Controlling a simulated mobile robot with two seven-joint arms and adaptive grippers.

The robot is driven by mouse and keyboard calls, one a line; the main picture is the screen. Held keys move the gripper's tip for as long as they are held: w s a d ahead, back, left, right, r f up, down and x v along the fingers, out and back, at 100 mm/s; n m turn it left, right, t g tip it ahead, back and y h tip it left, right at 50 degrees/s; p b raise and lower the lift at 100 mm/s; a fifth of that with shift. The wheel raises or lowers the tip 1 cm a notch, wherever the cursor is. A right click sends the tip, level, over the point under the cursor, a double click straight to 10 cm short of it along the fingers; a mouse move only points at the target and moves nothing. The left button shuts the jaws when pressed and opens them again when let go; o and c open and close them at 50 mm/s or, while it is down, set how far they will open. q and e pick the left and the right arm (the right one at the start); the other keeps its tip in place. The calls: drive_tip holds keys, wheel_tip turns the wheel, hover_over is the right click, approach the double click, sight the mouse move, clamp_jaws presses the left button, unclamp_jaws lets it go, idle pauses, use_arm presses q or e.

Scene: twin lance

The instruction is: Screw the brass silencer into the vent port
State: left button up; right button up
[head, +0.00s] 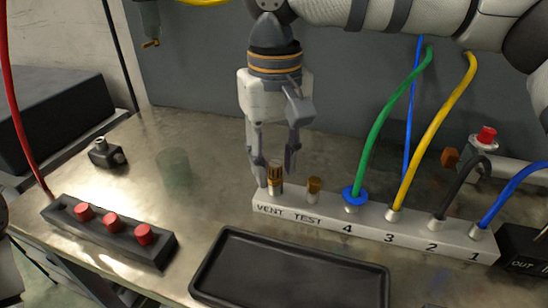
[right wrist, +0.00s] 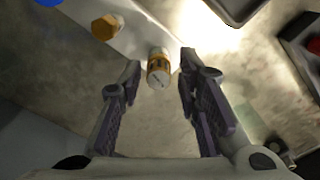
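The brass silencer (head: 275,178), ribbed and dark-banded, stands upright at the VENT end of the white manifold block (head: 330,224). How deep it sits in the vent port cannot be told. My right gripper (head: 275,176) points down over it, one finger on each side. In the right wrist view the silencer (right wrist: 158,72) is between the fingertips of my right gripper (right wrist: 158,70), with a visible gap on both sides, so the gripper is open. The vent port itself is hidden beneath the silencer.
A brass fitting (head: 314,188) stands close by at TEST. Green (head: 385,125), yellow (head: 438,120), black and blue hoses rise from the numbered ports. A black tray (head: 215,284) lies in front. A dark block with red buttons (head: 112,224) is at left.

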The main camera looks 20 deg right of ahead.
clamp_jaws()
drive_tip(key=shift+s+r+m+p, duration=0.15)
drive_tip(key=shift+r+m+p, duration=0.3)
drive_tip(key=shift+m, duration=0.55)
drive_tip(key=m, duration=0.2)
drive_tip(key=shift+f+m, duration=0.3)
drive_tip(key=shift+f, duration=0.1)
drive_tip(key=m, duration=0.2)
drive_tip(key=shift+w+m, duration=0.25)
drive_tip(key=shift+m, duration=0.15)
drive_tip(key=m, duration=0.5)
drive_tip(key=shift+s, duration=0.1)
drive_tip(key=m, duration=0.8)
drive_tip(key=shift+c, duration=0.7)
unclamp_jaws()
drive_tip(key=shift+a+m, duration=0.15)
drive_tip(key=shift+m, duration=0.25)
drive_tip(key=o, duration=0.6)
drive_tip(key=shift+c, duration=0.2)
